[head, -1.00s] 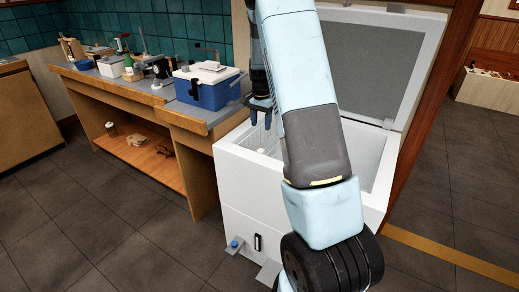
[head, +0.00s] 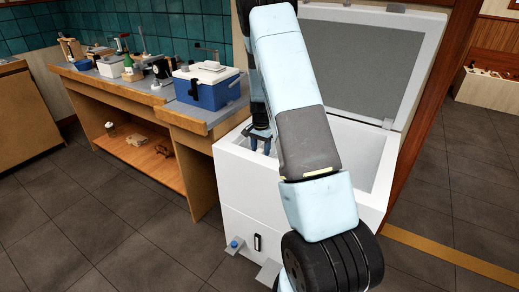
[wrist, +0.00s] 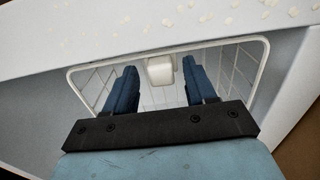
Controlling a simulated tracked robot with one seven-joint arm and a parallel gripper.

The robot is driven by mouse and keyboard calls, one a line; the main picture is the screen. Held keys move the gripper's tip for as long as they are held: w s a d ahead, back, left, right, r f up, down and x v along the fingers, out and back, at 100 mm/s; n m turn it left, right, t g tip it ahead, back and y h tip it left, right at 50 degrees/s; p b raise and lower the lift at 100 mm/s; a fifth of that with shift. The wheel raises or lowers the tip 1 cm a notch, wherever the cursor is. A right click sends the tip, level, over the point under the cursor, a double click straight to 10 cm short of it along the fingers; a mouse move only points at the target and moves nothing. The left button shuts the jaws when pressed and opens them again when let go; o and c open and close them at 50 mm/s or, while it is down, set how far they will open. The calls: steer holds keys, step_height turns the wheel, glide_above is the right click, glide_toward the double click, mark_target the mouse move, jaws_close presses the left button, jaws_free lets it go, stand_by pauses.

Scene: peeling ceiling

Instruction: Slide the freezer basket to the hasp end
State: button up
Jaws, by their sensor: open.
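The chest freezer (head: 232,190) stands white with its lid (head: 375,70) raised. In the wrist view the white wire freezer basket (wrist: 240,66) lies inside it, with a pale block-like grip (wrist: 160,69) at its far rim. My gripper (head: 262,143) points down into the left part of the freezer opening. In the wrist view my gripper (wrist: 160,78) has its blue fingers apart, one on each side of the grip, with clear gaps to it. I cannot tell whether the fingers are at its height. In the head view the basket is mostly hidden by the freezer wall and my arm.
A workbench (head: 190,118) stands left of the freezer, with a blue cooler (head: 207,90) near its freezer end. A dark latch-like fitting (head: 257,243) is on the freezer front. The freezer walls bound the opening closely. Pale flecks dot the white surface beyond the basket.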

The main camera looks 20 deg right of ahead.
steer(key=shift+c, duration=0.4)
jaws_close()
